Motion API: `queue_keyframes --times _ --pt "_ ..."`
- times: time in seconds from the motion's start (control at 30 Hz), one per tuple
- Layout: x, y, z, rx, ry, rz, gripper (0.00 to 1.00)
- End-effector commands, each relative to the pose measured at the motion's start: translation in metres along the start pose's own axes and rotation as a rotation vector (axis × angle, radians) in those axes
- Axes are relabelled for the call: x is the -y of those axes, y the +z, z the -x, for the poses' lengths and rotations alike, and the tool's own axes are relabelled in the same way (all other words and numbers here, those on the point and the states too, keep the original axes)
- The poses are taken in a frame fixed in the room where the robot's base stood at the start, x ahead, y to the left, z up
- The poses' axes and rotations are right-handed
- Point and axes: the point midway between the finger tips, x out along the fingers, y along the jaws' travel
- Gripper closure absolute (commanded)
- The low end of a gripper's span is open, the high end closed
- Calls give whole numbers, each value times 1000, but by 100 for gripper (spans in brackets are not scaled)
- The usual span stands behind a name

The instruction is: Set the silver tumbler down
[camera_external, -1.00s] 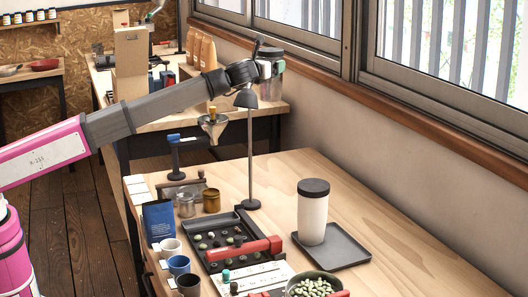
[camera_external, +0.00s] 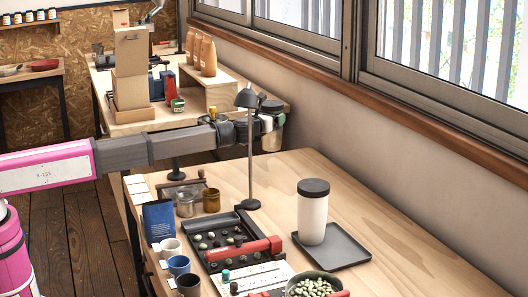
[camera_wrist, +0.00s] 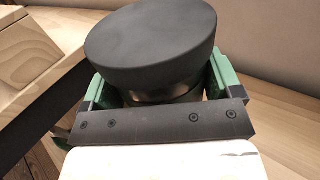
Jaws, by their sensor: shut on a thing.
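The silver tumbler (camera_external: 271,141) has a black lid and hangs upright at the end of my arm, near the wall. My gripper (camera_external: 264,123) is shut around its upper part. In the wrist view, the black lid (camera_wrist: 150,45) fills the top middle, and the green fingers of my gripper (camera_wrist: 160,88) clasp the silver body on both sides. Most of the body is hidden there by the lid and a dark bar. I cannot tell how far its bottom is from a table surface.
A desk lamp (camera_external: 250,150) stands in front of my gripper in the picture. A white canister with a black lid (camera_external: 312,215) stands on a dark square tray (camera_external: 345,248). A bean tray (camera_external: 220,262), jars and cups crowd the table's left side. The table's back right (camera_external: 300,165) is clear.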

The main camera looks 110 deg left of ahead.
Motion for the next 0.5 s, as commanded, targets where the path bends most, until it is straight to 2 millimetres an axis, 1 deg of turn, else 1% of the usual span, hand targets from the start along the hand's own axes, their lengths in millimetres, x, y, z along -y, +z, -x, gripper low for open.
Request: queue_keyframes --times 0.3,0.5 --pt "0 -32 0 -1 0 -1 46" --pt "0 -48 0 0 0 0 46"
